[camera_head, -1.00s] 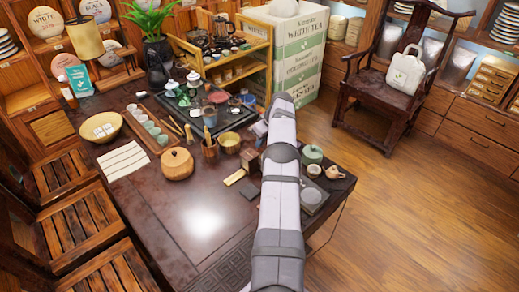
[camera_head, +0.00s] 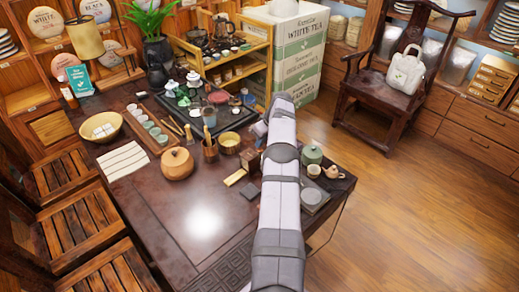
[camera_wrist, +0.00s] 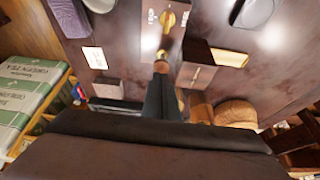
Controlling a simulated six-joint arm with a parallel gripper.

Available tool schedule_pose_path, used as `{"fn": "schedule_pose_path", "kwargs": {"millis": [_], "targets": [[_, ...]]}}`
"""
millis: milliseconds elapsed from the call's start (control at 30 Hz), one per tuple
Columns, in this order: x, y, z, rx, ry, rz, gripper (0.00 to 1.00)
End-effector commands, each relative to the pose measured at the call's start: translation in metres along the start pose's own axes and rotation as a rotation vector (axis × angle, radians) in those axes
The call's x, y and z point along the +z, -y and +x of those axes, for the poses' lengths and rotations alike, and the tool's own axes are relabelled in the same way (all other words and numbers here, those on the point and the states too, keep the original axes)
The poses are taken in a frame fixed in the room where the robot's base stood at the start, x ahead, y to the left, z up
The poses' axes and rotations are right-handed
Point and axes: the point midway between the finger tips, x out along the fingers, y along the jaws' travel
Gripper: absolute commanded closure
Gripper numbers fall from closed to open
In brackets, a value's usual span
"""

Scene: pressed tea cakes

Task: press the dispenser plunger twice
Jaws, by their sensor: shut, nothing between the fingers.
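I cannot make out the dispenser or its plunger for certain. In the wrist view, a small gold knob-like part (camera_wrist: 168,20) stands on a pale panel with small markings; I cannot tell if it is the plunger. My gripper (camera_wrist: 162,68) is shut and empty, its dark fingers pointing towards that part, with a gap between them in the picture. Whether they touch anything below is unclear. In the head view, my pale arm hides the gripper and part of the table (camera_head: 150,215) behind it.
Stacked tea boxes (camera_head: 297,60) stand behind. The table's front left is clear.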

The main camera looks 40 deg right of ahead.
Motion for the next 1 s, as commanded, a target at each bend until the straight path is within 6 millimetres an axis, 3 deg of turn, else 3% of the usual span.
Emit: {"fn": "schedule_pose_path", "kwargs": {"millis": [1000], "targets": [[0.009,0.000,0.021,-0.001,0.001,0.000,1.00]]}}
